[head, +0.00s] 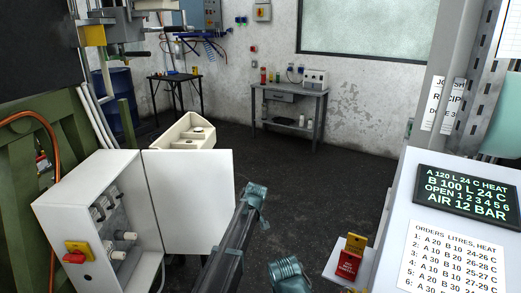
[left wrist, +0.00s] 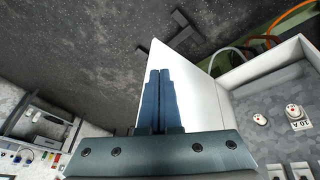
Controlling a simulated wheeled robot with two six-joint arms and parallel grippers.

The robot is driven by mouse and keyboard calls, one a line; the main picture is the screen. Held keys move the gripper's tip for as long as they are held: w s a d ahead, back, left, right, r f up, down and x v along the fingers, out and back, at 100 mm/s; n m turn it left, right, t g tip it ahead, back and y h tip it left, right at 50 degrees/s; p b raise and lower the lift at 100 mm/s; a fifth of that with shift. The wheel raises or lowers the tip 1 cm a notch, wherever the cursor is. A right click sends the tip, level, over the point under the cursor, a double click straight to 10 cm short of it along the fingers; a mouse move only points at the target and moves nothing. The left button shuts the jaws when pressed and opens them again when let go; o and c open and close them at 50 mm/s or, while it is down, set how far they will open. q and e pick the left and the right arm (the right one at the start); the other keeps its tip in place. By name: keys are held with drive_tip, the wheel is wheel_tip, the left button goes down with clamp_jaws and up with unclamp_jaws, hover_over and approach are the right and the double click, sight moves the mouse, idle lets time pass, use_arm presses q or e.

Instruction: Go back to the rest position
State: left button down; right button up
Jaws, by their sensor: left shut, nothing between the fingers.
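My left gripper (left wrist: 160,74) shows in the left wrist view with its two dark blue fingers side by side, shut and empty. Behind the fingers in that view is the open white door (left wrist: 183,85) of the electrical cabinet (left wrist: 270,85). I cannot tell how far the fingers are from the door. In the head view, dark links of my arms with teal joints rise from the bottom middle, and no gripper fingers can be made out there. My right gripper is not in view.
The white cabinet (head: 70,207) stands at the left with its door (head: 190,195) swung open, close to my arm. A cream tub (head: 185,135) is behind it. A console (head: 455,200) stands at the right. Dark floor (head: 330,185) lies clear in the middle.

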use_arm(q)
drive_tip(key=s+d+r+m+g+p, duration=0.1)
drive_tip(key=s+m, duration=0.5)
drive_tip(key=s, duration=1.2)
drive_tip(key=s+d+r+m+g+h+p, duration=0.1)
drive_tip(key=s+m, duration=0.5)
drive_tip(key=s, duration=1.3)
drive_tip(key=shift+s+d+r+m+g+p, duration=0.25)
drive_tip(key=shift+r+m+g+p, duration=0.2)
drive_tip(key=shift+g+p, duration=0.55)
drive_tip(key=shift+a, duration=0.1)
